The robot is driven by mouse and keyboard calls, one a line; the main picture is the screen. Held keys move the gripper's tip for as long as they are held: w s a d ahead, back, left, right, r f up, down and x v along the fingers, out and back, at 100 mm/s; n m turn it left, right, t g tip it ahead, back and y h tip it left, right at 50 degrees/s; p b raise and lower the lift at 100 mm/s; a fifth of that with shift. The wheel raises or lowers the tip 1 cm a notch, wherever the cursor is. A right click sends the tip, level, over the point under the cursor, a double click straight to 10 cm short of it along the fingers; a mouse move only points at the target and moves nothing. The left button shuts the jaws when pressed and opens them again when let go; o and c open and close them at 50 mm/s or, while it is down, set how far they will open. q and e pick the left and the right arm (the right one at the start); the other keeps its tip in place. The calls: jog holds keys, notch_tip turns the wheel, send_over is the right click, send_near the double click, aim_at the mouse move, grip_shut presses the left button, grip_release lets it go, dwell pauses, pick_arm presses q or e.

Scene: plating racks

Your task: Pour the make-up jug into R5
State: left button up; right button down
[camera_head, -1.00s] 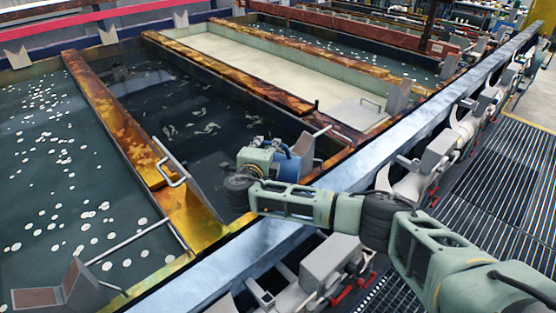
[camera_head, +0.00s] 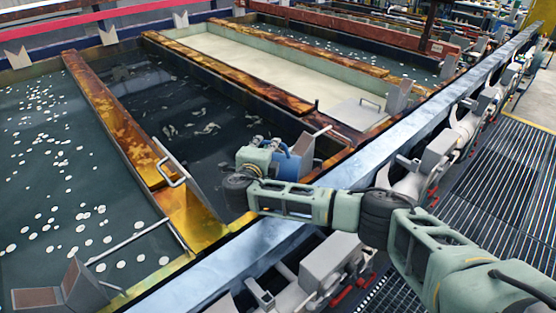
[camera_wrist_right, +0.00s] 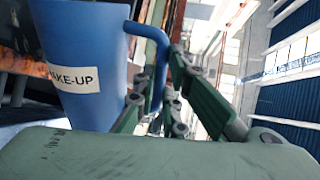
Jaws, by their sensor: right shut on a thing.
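The blue make-up jug (camera_head: 287,164) is at the near edge of the dark tank (camera_head: 205,125) in the head view, partly hidden by my right gripper. In the wrist view the jug (camera_wrist_right: 80,35) fills the upper left, with a white label ending in "KE-UP" and a handle on its right side. My right gripper (camera_head: 272,146) is shut on the jug's handle; its fingers (camera_wrist_right: 170,90) are around the handle in the wrist view. The jug's mouth and contents are hidden, and I cannot tell its exact tilt. No R5 marking is readable. My left gripper is not in view.
A pale cream-filled tank (camera_head: 275,72) lies beyond the dark one. A tank with white floating balls (camera_head: 60,170) is at left. Rusty dividers (camera_head: 125,125) separate tanks. A steel rail (camera_head: 375,160) runs along the near edge, beside a grated walkway (camera_head: 500,175).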

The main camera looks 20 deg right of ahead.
aim_at(289, 165)
jog(key=shift+d, duration=0.1)
jog(key=shift+s+d+r+m+y, duration=0.1)
jog(key=shift+s+d+m+y, duration=0.05)
jog(key=shift+s+d+m, duration=0.45)
jog(key=shift+s+d+r+m+y, duration=0.15)
jog(key=shift+s+d+m, duration=0.25)
jog(key=shift+d+m, duration=0.35)
jog(key=shift+s+d+t, duration=0.2)
jog(key=shift+t, duration=0.1)
jog(key=shift+s+d+r+m+y, duration=0.15)
jog(key=shift+s+d+r+m, duration=0.2)
jog(key=shift+d+m, duration=0.35)
jog(key=shift+s+d+r+m+y, duration=0.15)
jog(key=shift+s+d+m, duration=0.35)
jog(key=shift+m, duration=0.35)
jog(key=shift+f, duration=0.1)
